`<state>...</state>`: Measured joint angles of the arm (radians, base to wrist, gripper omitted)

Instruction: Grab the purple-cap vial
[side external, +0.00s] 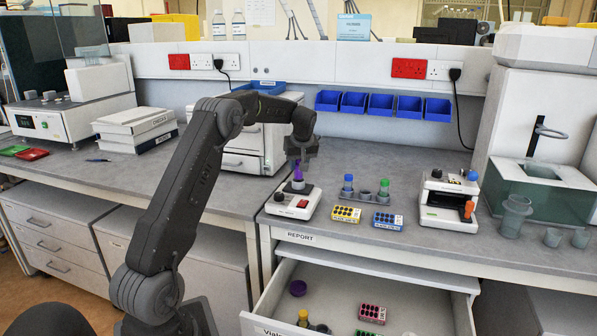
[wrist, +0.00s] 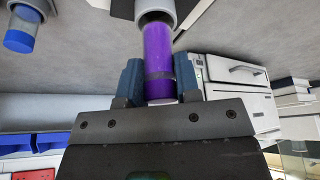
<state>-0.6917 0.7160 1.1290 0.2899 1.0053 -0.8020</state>
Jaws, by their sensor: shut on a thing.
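In the wrist view the purple vial (wrist: 158,52) lies between my gripper's two blue-grey fingers. My gripper (side external: 299,158) is above the device and is shut on the vial; its fingers also show in the wrist view (wrist: 160,82). The vial's far end meets a grey round holder (wrist: 155,10); I cannot tell how deep it sits in it.
A rack to the right holds blue-topped (side external: 348,182) and green-topped (side external: 384,186) vials. Yellow (side external: 346,214) and blue (side external: 388,221) blocks lie in front. An open drawer (side external: 400,290) below holds a purple round thing (side external: 298,288) and blocks. A white cabinet (side external: 250,150) stands behind.

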